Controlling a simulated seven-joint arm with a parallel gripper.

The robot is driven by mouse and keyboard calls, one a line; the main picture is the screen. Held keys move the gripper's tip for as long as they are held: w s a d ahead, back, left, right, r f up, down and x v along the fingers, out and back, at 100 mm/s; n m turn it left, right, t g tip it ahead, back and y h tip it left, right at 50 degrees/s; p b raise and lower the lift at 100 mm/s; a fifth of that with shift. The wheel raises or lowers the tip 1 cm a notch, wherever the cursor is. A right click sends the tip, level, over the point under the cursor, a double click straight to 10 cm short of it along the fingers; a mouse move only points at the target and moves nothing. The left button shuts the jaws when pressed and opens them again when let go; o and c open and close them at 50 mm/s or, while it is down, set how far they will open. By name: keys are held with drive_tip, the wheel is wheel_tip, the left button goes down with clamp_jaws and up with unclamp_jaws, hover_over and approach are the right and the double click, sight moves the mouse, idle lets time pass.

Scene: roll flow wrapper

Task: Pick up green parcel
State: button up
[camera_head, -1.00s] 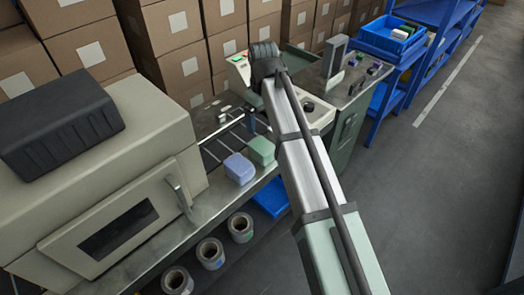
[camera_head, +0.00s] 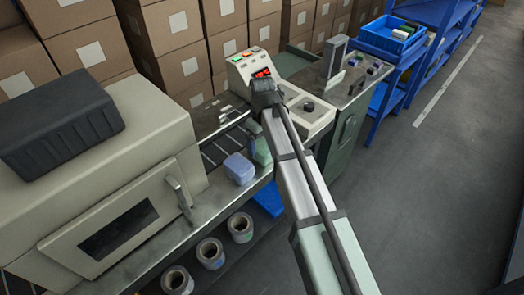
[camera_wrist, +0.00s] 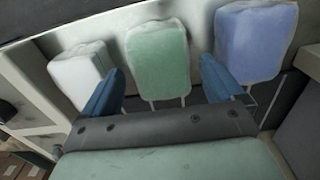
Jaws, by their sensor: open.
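The green parcel (camera_wrist: 158,60) is a soft block with rounded edges, in the middle of the wrist view. My gripper (camera_wrist: 162,86) is open, with one blue finger on either side of the parcel's near end. I cannot tell whether the fingers touch it. In the head view the green parcel (camera_head: 261,150) is partly hidden by my arm, and my fingers are hidden there.
A blue-violet parcel (camera_wrist: 255,42) lies to the right of the green one and a white parcel (camera_wrist: 77,72) to its left, both close to my fingers. The wrapper housing (camera_head: 100,180) stands at left. A control panel (camera_head: 250,68) stands behind my arm.

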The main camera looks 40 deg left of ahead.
sight(262, 146)
drive_tip(key=shift+f, duration=1.85)
drive_tip(key=shift+c, duration=0.4)
drive_tip(key=c, duration=1.1)
